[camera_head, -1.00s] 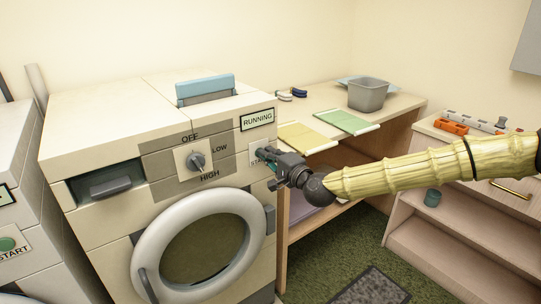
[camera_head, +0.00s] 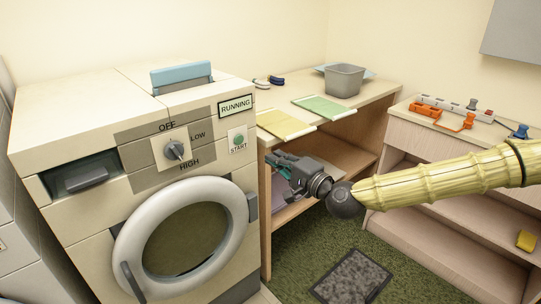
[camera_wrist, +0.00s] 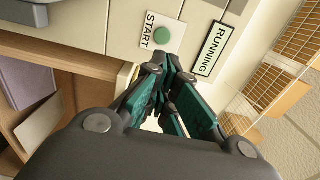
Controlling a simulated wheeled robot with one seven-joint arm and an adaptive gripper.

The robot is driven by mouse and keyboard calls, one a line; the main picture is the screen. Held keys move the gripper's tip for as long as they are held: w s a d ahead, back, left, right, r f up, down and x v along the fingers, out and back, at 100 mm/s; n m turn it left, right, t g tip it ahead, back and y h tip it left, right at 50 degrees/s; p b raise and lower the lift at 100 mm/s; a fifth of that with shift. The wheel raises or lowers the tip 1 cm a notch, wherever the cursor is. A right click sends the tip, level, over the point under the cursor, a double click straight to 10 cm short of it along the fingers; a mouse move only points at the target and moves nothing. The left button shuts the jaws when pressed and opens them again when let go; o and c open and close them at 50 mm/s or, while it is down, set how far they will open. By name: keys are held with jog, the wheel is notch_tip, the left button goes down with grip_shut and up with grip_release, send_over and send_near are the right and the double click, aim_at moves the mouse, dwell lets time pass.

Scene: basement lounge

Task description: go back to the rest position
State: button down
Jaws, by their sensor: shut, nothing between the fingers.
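My gripper (camera_head: 279,163) is shut and empty. In the head view it hangs in front of the wooden shelf unit, to the right of the washing machine (camera_head: 80,130) and below the green START button (camera_head: 239,141). In the wrist view my gripper (camera_wrist: 172,75) points towards the machine's front, with the START button (camera_wrist: 161,36) just beyond its fingertips. It looks apart from the button. The sign on the machine (camera_head: 236,106) reads RUNNING. The machine's round door (camera_head: 128,240) is closed.
The shelf unit (camera_head: 384,92) carries a grey bin (camera_head: 344,81), a yellow folder (camera_head: 286,124) and a green folder (camera_head: 324,107). A low cabinet (camera_head: 408,149) with a power strip stands at the right. A dark mat (camera_head: 352,278) lies on the green carpet.

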jog(key=shift+s+d, duration=0.1)
jog(key=shift+s, duration=0.05)
jog(key=s+a+f+n+g+h, duration=0.1)
jog(key=s+f+n+g, duration=0.15)
jog(key=s+f, duration=0.75)
jog(key=s+f+n+g+h, duration=0.15)
jog(key=s+f+g, duration=0.3)
jog(key=f, duration=1.05)
jog(key=s+a+f+n+g+h, duration=0.1)
jog(key=s+f+g+h, duration=0.1)
jog(key=s+f, duration=0.8)
jog(key=s+d+f+n+g+h, duration=0.3)
jog(key=s+d+f, duration=0.4)
jog(key=s+d, duration=0.25)
jog(key=s+d+f+n+g+h, duration=0.2)
jog(key=s+d+f+h, duration=0.1)
jog(key=s+d+f, duration=0.6)
notch_tip(320, 180, up, 15)
jog(key=a+p, duration=0.1)
jog(key=p, duration=1.1)
jog(key=shift+s+f, duration=0.2)
